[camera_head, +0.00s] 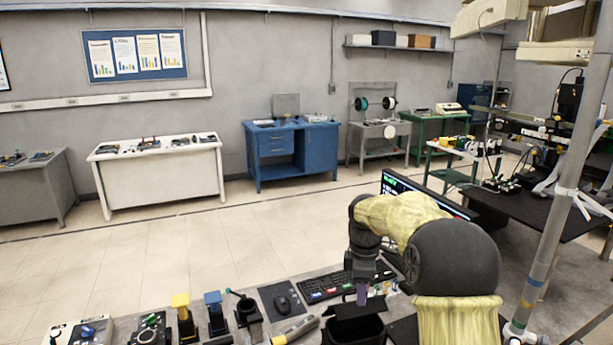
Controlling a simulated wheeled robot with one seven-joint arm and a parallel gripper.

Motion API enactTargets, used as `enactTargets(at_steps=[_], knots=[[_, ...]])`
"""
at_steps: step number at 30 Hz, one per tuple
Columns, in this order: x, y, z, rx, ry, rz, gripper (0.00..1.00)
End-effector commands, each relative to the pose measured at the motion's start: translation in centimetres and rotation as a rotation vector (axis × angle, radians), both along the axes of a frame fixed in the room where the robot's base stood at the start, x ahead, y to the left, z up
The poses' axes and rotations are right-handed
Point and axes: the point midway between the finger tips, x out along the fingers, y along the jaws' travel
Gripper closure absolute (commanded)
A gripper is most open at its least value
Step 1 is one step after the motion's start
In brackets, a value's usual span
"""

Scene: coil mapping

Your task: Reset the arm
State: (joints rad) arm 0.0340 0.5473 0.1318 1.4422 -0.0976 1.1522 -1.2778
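My arm (408,215), with a yellow cover and dark joints, rises at the lower right and bends over to the left. Its end points down over the near workbench. My gripper (361,284) is small and dark here, above the back edge of a black open bin (352,328). A small purple piece (361,294) shows right at the fingertips. I cannot tell whether it is held, is part of the gripper or stands behind it. The finger opening is too small to make out.
The near bench holds a keyboard (335,287), a mouse (283,304), a yellow-handled tool (296,330), yellow (182,305) and blue (213,303) topped holders and a monitor (402,186) behind my arm. A grey pole (560,205) stands right. The tiled floor beyond is clear.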

Motion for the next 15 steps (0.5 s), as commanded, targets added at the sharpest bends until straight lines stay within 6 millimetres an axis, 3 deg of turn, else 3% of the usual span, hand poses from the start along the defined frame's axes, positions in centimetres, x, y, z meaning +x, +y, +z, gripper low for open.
enactTargets(at_steps=[15], knots=[[-13.1, -1.2, -3.3, 0.066, -0.132, -0.781, 0.69]])
